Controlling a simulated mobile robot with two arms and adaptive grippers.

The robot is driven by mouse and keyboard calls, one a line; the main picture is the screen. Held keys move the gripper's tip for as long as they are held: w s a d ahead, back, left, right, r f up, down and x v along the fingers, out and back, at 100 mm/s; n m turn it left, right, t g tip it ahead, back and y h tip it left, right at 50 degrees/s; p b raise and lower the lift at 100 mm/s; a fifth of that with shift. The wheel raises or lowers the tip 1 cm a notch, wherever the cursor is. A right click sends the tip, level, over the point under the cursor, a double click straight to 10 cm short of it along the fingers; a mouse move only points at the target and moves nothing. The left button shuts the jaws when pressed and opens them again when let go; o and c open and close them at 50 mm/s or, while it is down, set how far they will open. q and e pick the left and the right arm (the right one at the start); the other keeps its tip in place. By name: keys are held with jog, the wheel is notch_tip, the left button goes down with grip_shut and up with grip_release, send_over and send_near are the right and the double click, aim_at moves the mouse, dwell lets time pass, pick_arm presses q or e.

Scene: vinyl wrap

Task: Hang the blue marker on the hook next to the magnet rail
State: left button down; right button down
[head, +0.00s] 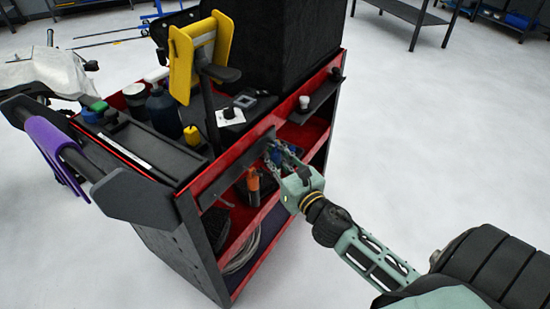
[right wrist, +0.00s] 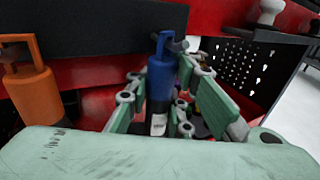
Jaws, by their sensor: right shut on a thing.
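The blue marker (right wrist: 161,82) stands upright between the fingers of my right gripper (right wrist: 170,105) in the right wrist view, its top at a small grey hook (right wrist: 179,45). I cannot tell whether its loop is around the hook or only beside it. In the head view my right gripper (head: 281,153) is shut on the blue marker (head: 271,154) at the red cart's side; the fingers partly hide it. The dark magnet rail (head: 236,165) runs along that side, left of the marker; it also shows in the right wrist view (right wrist: 95,45). My left gripper is out of view.
An orange marker (head: 253,183) hangs left of the blue one, also in the right wrist view (right wrist: 36,97). The red cart (head: 207,182) has open shelves below. A yellow-handled tool (head: 182,62), bottles and a black box (head: 297,45) stand on top. Floor at right is clear.

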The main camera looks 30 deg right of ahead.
jog(key=c, duration=1.5)
grip_release()
jog(key=shift+c, duration=0.2)
jog(key=shift+o, duration=0.3)
jog(key=s, duration=1.2)
jog(key=shift+a, duration=0.2)
